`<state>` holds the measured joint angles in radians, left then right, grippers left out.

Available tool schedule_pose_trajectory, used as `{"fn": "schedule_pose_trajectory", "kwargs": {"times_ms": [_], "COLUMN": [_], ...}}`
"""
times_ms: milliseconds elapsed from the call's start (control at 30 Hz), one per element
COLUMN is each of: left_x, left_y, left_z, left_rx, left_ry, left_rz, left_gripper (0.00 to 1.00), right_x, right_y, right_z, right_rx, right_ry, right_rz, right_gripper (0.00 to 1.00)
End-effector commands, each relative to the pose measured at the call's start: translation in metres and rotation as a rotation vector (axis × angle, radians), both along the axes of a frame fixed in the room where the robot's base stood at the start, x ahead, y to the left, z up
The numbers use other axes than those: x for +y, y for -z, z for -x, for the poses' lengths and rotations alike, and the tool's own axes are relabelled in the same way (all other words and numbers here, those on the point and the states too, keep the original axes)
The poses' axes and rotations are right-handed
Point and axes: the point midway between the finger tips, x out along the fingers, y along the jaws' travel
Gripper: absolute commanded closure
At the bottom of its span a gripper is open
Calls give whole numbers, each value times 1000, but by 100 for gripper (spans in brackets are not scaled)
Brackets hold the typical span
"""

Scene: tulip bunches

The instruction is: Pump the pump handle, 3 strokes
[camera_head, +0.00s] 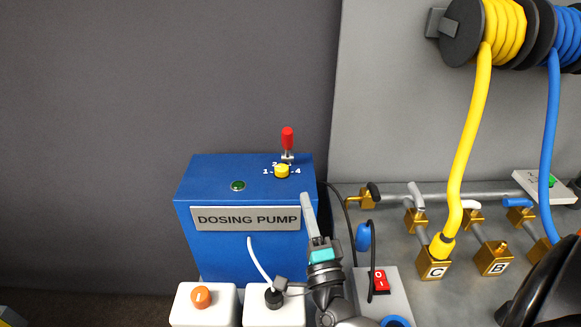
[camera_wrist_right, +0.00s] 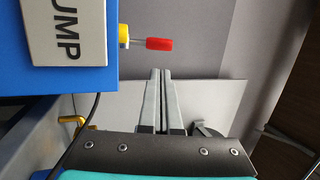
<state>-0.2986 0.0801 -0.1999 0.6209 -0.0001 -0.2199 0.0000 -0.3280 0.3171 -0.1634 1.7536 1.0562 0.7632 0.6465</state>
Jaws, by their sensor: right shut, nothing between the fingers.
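The blue dosing pump (camera_head: 245,172) stands at the middle left with a "DOSING PUMP" plate on its front. Its red pump handle (camera_head: 288,138) stands upright at the top rear, behind a yellow knob (camera_head: 282,171) with numbers around it. My right gripper (camera_head: 306,198) is shut and empty in front of the pump's right front edge, below and apart from the handle. In the right wrist view the handle (camera_wrist_right: 159,44) lies just beyond the closed fingertips (camera_wrist_right: 159,72), with a gap between. My left gripper is not in view.
A green button (camera_head: 238,185) is on the pump top. White bottles with an orange cap (camera_head: 201,295) and a black cap stand in front. To the right are a red switch (camera_head: 379,281), brass valves (camera_head: 434,265), and yellow (camera_head: 468,140) and blue hoses (camera_head: 549,140). The space above the pump is clear.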

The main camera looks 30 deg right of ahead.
Motion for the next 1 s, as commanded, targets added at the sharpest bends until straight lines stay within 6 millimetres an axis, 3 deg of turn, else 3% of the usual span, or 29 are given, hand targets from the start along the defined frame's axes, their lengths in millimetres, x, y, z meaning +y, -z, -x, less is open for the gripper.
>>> {"fn": "schedule_pose_trajectory", "kwargs": {"times_ms": [100, 567, 767, 1000], "left_x": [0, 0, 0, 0], "left_y": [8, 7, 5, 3], "left_z": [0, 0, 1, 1], "left_rx": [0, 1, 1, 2], "left_ry": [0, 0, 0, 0], "left_rz": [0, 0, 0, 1], "left_gripper": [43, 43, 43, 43], "right_x": [2, 2, -6, -20], "right_y": [7, 6, -3, -19], "right_z": [4, 4, -16, -57], "right_rx": [-9, -12, -16, -15], "right_ry": [-3, -3, -3, -2], "right_rz": [1, 1, 1, 2], "right_gripper": [100, 100, 100, 100]}}
